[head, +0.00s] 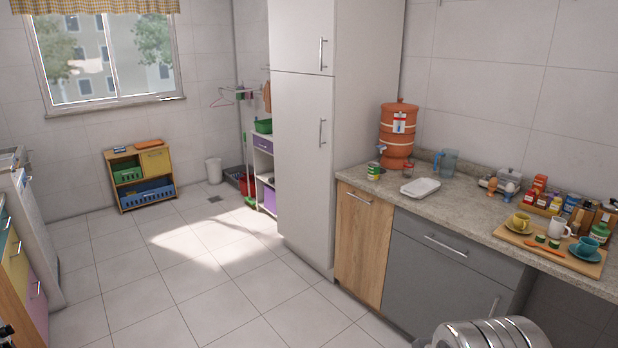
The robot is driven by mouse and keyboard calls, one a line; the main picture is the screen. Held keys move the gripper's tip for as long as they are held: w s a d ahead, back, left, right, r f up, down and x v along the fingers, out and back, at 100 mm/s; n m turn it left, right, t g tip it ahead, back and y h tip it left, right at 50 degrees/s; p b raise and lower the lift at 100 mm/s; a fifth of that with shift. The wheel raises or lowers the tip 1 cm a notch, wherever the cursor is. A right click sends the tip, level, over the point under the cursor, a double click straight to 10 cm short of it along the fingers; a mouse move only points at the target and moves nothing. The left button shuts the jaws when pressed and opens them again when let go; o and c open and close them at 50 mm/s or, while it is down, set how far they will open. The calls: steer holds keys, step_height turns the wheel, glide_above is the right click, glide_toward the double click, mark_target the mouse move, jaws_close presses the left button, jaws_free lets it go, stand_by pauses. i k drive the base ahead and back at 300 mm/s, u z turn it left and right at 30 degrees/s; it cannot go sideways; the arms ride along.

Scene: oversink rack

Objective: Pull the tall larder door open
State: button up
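My gripper is not in view.
The tiled floor (180,290) before the larder is clear. Right of it, a counter (440,205) carries an orange water dispenser (396,135) and a wooden board with cups.

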mark_target(303, 104)
steer(key=z, duration=0.1)
steer(key=i, duration=1.85)
steer(key=u, duration=0.45)
steer(key=i, duration=0.8)
steer(key=u, duration=0.75)
steer(key=i, duration=0.55)
steer(key=u, duration=0.6)
steer(key=i, duration=0.55)
steer(key=u, duration=0.35)
